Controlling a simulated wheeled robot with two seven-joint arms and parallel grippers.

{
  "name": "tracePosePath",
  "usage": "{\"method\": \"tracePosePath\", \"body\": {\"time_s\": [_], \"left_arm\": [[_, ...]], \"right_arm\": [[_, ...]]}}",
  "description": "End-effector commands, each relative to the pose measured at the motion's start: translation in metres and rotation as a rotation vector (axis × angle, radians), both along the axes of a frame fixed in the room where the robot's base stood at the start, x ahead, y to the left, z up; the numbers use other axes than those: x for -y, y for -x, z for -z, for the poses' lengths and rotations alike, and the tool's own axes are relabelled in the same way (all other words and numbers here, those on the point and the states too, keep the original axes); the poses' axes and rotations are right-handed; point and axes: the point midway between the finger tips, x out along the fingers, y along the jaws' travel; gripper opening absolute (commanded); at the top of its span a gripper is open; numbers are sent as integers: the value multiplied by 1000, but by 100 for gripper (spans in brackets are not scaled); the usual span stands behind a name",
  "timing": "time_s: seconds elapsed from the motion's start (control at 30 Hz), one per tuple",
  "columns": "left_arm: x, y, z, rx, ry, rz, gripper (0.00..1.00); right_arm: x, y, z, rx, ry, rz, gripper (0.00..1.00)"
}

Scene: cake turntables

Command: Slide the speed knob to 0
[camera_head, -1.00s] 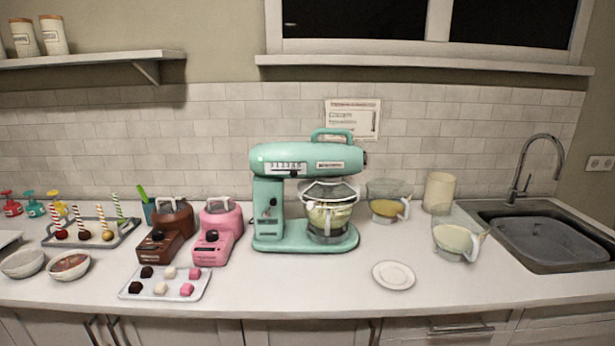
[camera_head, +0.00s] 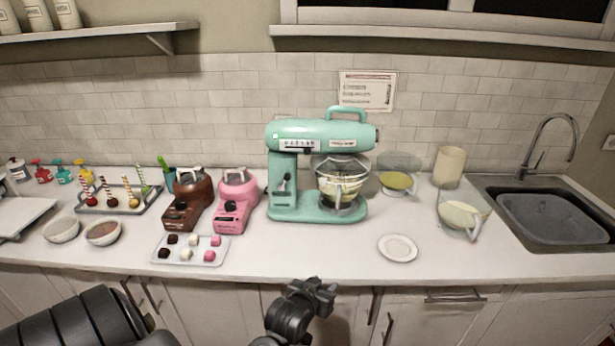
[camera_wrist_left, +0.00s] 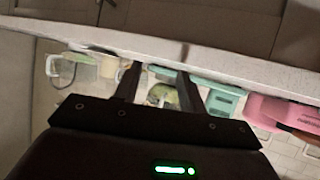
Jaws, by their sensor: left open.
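The mint-green stand mixer (camera_head: 320,133) stands on the counter in the middle of the head view. A white scale strip (camera_head: 299,145) runs along the side of its head, with the small dark speed knob (camera_head: 303,150) near its lower edge; its exact setting is too small to read. My left gripper (camera_head: 318,288) is in front of the counter, below and well apart from the mixer. In the left wrist view its two dark fingers (camera_wrist_left: 158,75) are open and empty. That view is upside down, with the mixer (camera_wrist_left: 222,98) beyond the fingers. My right gripper is not in view.
The counter edge (camera_head: 300,277) lies between my left gripper and the mixer. A white plate (camera_head: 397,248) sits right of centre. Pink (camera_head: 234,205) and brown (camera_head: 188,200) machines and a tray of sweets (camera_head: 165,258) stand left of the mixer. Counter before the mixer is clear.

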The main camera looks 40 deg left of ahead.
Motion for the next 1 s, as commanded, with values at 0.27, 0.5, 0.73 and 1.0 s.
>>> {"method": "tracePosePath", "body": {"time_s": [0.27, 0.5, 0.73, 1.0], "left_arm": [[-58, -76, -77, 362, -63, -204, 41], [-111, -109, -161, 688, -172, -401, 41], [-134, -111, -206, 853, -248, -506, 41], [-143, -120, -215, 860, -255, -510, 41]], "right_arm": [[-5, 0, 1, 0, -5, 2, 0], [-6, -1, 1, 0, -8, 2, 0], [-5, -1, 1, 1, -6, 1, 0], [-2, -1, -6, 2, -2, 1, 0]]}}
